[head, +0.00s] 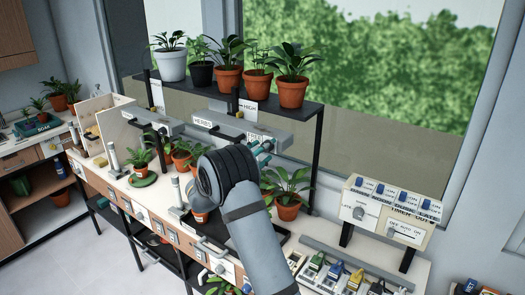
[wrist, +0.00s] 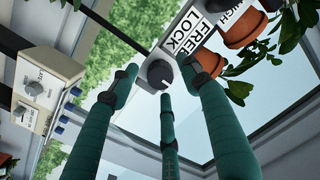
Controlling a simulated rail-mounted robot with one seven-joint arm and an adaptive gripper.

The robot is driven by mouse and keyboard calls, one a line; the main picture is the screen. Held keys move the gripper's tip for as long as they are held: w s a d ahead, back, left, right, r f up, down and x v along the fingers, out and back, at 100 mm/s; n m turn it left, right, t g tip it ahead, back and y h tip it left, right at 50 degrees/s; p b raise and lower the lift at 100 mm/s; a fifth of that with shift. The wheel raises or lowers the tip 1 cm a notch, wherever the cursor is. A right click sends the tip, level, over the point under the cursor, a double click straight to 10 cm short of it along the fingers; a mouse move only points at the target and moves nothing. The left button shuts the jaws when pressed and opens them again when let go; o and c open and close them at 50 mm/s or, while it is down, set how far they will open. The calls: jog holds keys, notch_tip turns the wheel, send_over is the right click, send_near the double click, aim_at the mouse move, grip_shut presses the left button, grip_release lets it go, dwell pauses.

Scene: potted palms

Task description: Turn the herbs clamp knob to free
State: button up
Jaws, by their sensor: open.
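The clamp knob (wrist: 160,73) is a dark round knob on a light grey mount in the wrist view, beside a white label (wrist: 191,42) reading FREE and LOCK. A small pale mark shows on its lower edge; I cannot tell which word it points to. In the head view the HERBS sign (head: 203,121) is on the grey bar (head: 228,125) under the plant shelf. My gripper (head: 264,149) is at this bar's right end. In the wrist view its open teal fingers (wrist: 160,80) reach around the knob; contact is unclear. The knob is not distinguishable in the head view.
Several potted plants stand on the dark shelf (head: 215,89) above the bar. More pots stand on the bench below, including one (head: 287,207) just right of my arm. A switch box (head: 390,211) stands farther right. A window is behind.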

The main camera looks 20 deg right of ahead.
jog(key=v, duration=1.2)
jog(key=shift+d, duration=0.1)
jog(key=x, duration=1.2)
jog(key=shift+m, duration=0.3)
